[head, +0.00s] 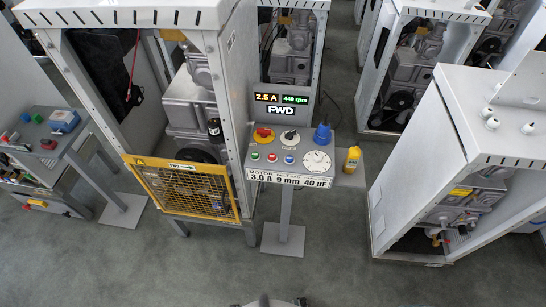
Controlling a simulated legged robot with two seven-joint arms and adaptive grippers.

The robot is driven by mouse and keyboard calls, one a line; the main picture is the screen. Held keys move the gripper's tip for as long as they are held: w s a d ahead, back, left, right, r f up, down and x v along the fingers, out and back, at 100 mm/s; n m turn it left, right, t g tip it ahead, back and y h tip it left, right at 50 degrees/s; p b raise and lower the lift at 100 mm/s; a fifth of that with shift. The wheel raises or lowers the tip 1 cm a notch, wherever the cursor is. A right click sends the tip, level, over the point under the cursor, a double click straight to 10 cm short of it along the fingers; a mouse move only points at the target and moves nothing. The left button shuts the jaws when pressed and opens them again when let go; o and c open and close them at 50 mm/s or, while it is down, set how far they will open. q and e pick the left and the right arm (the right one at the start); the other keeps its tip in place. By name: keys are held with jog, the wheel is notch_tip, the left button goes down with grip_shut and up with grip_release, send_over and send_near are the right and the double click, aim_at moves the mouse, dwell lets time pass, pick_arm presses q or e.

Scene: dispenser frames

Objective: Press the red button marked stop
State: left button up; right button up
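A grey control panel (302,147) stands on a post in the middle of the head view. A small red button (272,158) sits in its lower row, between a green button (255,156) and a blue button (289,160). Any word marking the red button is too small to read. Above the row are a red knob on a yellow plate (263,134) and a black knob on a pale plate (290,136). Neither of my grippers is in view, and nothing covers the buttons.
A lit display (282,104) rises behind the panel; a blue plug (322,135), white dial (318,161) and yellow bottle (352,160) are at its right. A yellow mesh guard (186,189) fronts the left cabinet. Another cabinet (410,165) stands right. The floor in front is clear.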

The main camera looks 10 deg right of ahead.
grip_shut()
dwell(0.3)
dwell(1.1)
